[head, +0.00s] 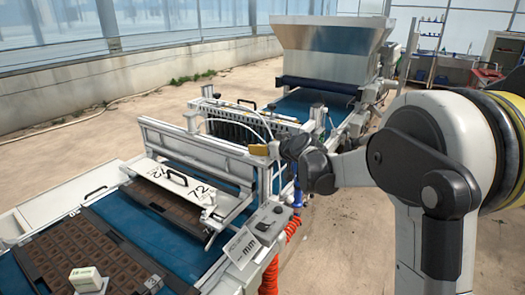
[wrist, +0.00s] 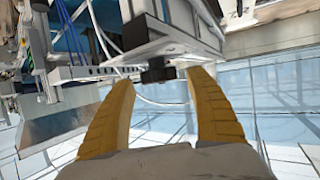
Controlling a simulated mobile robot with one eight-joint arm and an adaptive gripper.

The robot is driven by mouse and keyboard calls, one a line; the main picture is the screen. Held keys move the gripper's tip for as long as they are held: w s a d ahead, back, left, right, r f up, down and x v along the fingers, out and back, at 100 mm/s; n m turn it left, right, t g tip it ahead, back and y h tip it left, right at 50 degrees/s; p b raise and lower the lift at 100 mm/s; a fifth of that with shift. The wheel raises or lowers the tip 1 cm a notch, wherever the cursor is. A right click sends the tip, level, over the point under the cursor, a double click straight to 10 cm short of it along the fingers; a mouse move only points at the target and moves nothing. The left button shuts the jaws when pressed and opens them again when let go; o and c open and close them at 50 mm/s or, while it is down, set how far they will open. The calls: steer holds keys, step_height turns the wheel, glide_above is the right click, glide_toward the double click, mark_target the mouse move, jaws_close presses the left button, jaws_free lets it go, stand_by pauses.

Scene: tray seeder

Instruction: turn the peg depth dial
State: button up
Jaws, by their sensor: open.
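In the wrist view a black knob (wrist: 157,71), which looks like the peg depth dial, sticks out from the end of a white machine beam. My gripper (wrist: 160,80) is open, with one yellow finger on each side of the knob in the picture. A gap shows between the knob and each finger; I cannot tell how far ahead of the tips it lies. In the head view my gripper (head: 262,150) is at the right end of the seeder's upper beam (head: 205,142). I cannot make out the knob there.
A brown cell tray (head: 52,248) lies on the blue belt at lower left. A control panel (head: 262,224) with an orange hose (head: 270,273) stands below my gripper. A metal hopper (head: 325,52) stands behind. The floor to the right is open.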

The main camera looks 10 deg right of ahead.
steer(key=shift+x, duration=0.9)
steer(key=c, duration=1.2)
steer(key=shift+r, duration=0.1)
